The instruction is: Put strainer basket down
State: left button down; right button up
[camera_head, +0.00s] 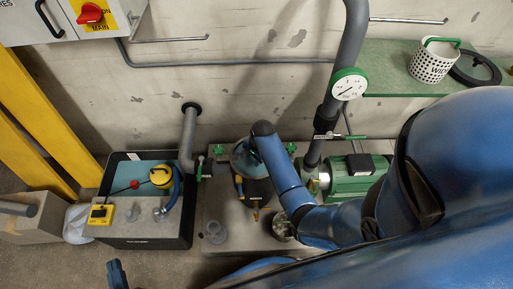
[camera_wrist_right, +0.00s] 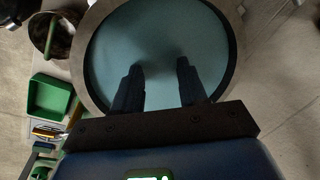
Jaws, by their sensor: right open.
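The strainer basket (camera_head: 430,68), white and perforated with a green handle, stands upright on the green shelf (camera_head: 385,70) at the upper right of the head view. No gripper is near it. My right gripper (camera_wrist_right: 158,80) is open and empty in its wrist view, its fingers over a round teal surface with a dark rim (camera_wrist_right: 110,45). In the head view that arm reaches the round housing (camera_head: 243,160) on the grey base. A blue part at the lower left, seemingly my left gripper (camera_head: 117,273), is barely in view; its jaws cannot be made out.
A dark ring-shaped lid (camera_head: 475,68) is beside the basket. A pressure gauge (camera_head: 348,84) is on the vertical pipe, above a green pump (camera_head: 352,182). A dark crate (camera_head: 145,240) carries a yellow device. A metal bucket (camera_wrist_right: 68,38) and green tray (camera_wrist_right: 50,97) show in the wrist view.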

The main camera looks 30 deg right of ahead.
jog(key=s+a+r+n+t+p, duration=0.1)
jog(key=s+a+r+n+t, duration=0.1)
jog(key=s+r+n+t, duration=0.5)
jog(key=s+a+r+n+t, duration=0.2)
jog(key=s+r+n+t, duration=0.5)
jog(key=s+r, duration=1.1)
jog(key=shift+r+t+h+p, duration=0.4)
jog(key=shift+r+t, duration=0.3)
jog(key=shift+t, duration=0.2)
jog(key=shift+r, duration=0.1)
notch_tip(320, 180, up, 11)
jog(key=p, duration=1.1)
